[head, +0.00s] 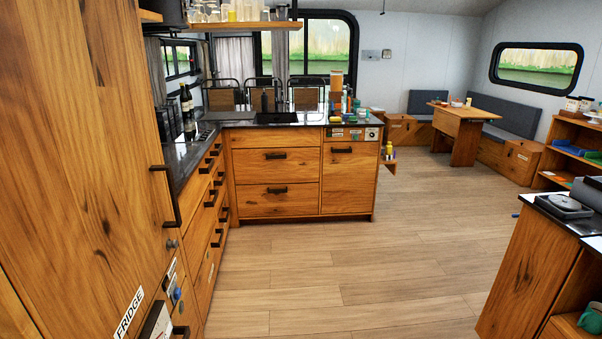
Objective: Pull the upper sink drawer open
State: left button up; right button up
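The sink (277,118) is a dark basin in the black countertop at the end of the kitchen, across the floor from me. Below it is a wooden cabinet with two handled fronts, one above the other. The upper sink drawer (250,168) has a dark horizontal handle (275,155) and looks closed, flush with the cabinet. The lower drawer (250,203) has a similar handle (277,190) and also looks closed. Neither of my grippers shows in the head view.
A tall wooden fridge cabinet (85,130) stands close on the left. A row of drawers with protruding handles (210,198) runs from it to the sink corner. Another handled cabinet front (350,180) is right of the sink drawers. Clear wooden floor (350,265) lies ahead; a counter (530,265) stands at right.

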aim_at(302, 164)
jog(key=i, duration=5.45)
jog(key=z, duration=0.45)
